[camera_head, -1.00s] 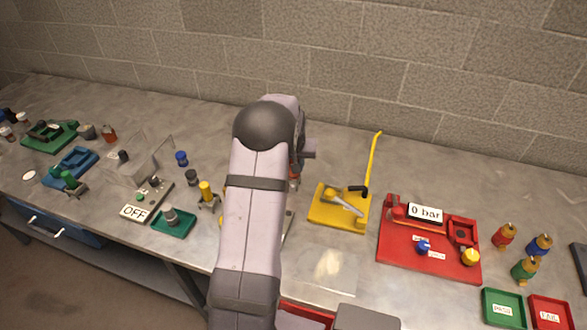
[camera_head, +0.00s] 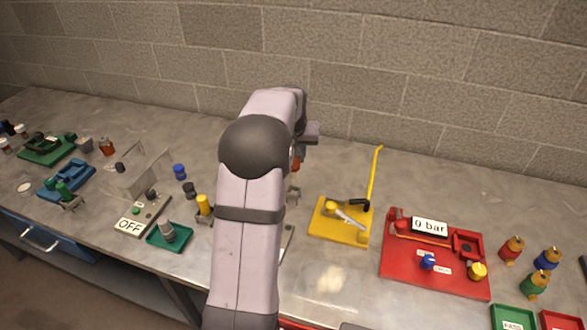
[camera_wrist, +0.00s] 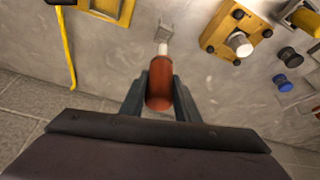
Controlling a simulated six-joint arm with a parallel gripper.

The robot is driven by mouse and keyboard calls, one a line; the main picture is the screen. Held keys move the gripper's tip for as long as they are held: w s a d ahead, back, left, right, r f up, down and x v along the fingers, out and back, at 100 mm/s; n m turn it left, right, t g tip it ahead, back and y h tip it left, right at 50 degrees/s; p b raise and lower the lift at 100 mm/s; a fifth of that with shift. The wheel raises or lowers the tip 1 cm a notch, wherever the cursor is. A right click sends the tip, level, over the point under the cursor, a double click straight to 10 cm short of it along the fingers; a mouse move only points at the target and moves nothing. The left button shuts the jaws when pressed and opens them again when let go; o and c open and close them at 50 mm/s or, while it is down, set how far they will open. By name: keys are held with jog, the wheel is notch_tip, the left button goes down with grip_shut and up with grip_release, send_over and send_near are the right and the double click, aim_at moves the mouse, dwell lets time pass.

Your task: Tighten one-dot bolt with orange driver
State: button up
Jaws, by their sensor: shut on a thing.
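The orange driver (camera_wrist: 159,86) is between the two fingers of my gripper (camera_wrist: 159,82) in the wrist view; the gripper is shut on its handle. A bit of the orange driver (camera_head: 295,164) also shows in the head view, beside my arm. Dot marks on the bolts are too small to read.
A yellow base with a tall yellow rod (camera_head: 375,180) and a red "0 bar" station (camera_head: 400,270) stand right of my arm. An OFF box (camera_head: 140,219), a green tray (camera_head: 182,240) and a yellow-handled piece (camera_head: 204,205) stand left. My arm hides the bench between.

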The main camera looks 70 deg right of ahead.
jog(key=shift+r, duration=0.65)
jog(key=shift+w+r, duration=0.2)
jog(key=w+a+r+n+t+y+p, duration=0.1)
jog(key=w+a+n, duration=0.3)
jog(key=w, duration=0.5)
jog(key=w+a+r+n+t+y+p, duration=0.1)
jog(key=w+a+r+n+p, duration=0.1)
jog(key=w+a+n, duration=0.3)
jog(key=shift+w+a+r+t+p, duration=0.3)
jog(key=shift+w+a+p, duration=0.5)
jog(key=shift+w, duration=1.3)
jog(key=shift+f, duration=0.15)
jog(key=shift+f, duration=0.15)
notch_tip(320, 180, down, 6)
jog(key=b, duration=0.5)
